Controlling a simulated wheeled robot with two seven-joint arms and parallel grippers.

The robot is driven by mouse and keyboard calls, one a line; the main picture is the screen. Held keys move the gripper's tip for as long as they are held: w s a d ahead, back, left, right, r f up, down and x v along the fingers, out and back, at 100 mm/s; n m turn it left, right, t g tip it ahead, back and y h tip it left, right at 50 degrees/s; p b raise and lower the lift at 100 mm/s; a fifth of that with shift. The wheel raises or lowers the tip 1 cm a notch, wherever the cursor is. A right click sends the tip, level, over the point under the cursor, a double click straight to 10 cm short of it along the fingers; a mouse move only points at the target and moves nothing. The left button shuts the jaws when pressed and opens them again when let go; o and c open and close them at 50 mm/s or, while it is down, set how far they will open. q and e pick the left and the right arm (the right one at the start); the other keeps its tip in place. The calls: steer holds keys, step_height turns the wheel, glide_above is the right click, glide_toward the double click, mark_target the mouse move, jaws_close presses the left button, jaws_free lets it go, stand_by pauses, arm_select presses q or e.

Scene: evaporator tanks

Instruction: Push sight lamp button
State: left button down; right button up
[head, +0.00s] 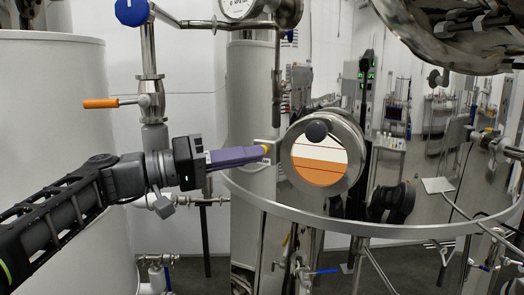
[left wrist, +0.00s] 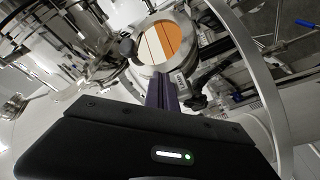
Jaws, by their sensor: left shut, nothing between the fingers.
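A round sight glass (head: 320,158) with a thick steel rim shows white above orange inside and has a dark round knob (head: 317,131) at its top. It also shows in the left wrist view (left wrist: 168,44). My left gripper (head: 266,153) is shut and empty, its purple fingers pointing right, just left of the sight glass. A small yellow spot (head: 265,149) and a grey bracket (head: 272,156) show at the fingertips. I cannot tell whether the fingers touch the bracket. I cannot single out the lamp button. My right gripper is not in view.
A pipe with an orange-handled valve (head: 101,103) and a blue knob (head: 132,11) stands above my left arm. A white tank (head: 50,100) is at the left.

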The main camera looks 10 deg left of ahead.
arm_select(q)
steer(key=shift+w, duration=0.15)
stand_by(0.4)
steer(key=shift+w, duration=0.2)
stand_by(0.3)
steer(key=shift+s+b, duration=0.2)
steer(key=shift+b, duration=0.45)
steer(key=s+a+b, duration=0.1)
steer(key=s+b, duration=0.3)
steer(key=s, duration=0.2)
steer(key=shift+a, duration=0.25)
